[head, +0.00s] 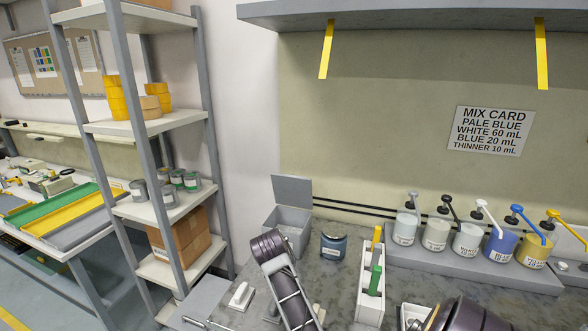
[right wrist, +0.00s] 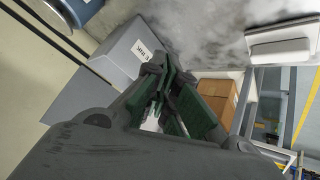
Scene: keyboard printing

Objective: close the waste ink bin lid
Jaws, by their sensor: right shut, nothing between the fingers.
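The waste ink bin (head: 290,222) is a grey box at the back left of the counter, in the head view. Its flat grey lid (head: 292,190) stands up open at the back of the box, towards the wall. In the right wrist view the labelled bin (right wrist: 138,52) lies just beyond my right gripper (right wrist: 163,72), with the grey lid (right wrist: 75,98) at lower left. The right gripper's dark fingers are shut and empty. They overlap the bin's edge in the picture; I cannot tell whether they touch it. My left gripper is not seen in either view.
A blue jar (head: 333,246) stands right of the bin. A white holder (head: 372,300) with green and yellow handles is nearer. Pump bottles (head: 470,240) line the right. A shelf rack (head: 160,210) with a cardboard box (head: 182,235) stands left. My arm links cover part of the counter.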

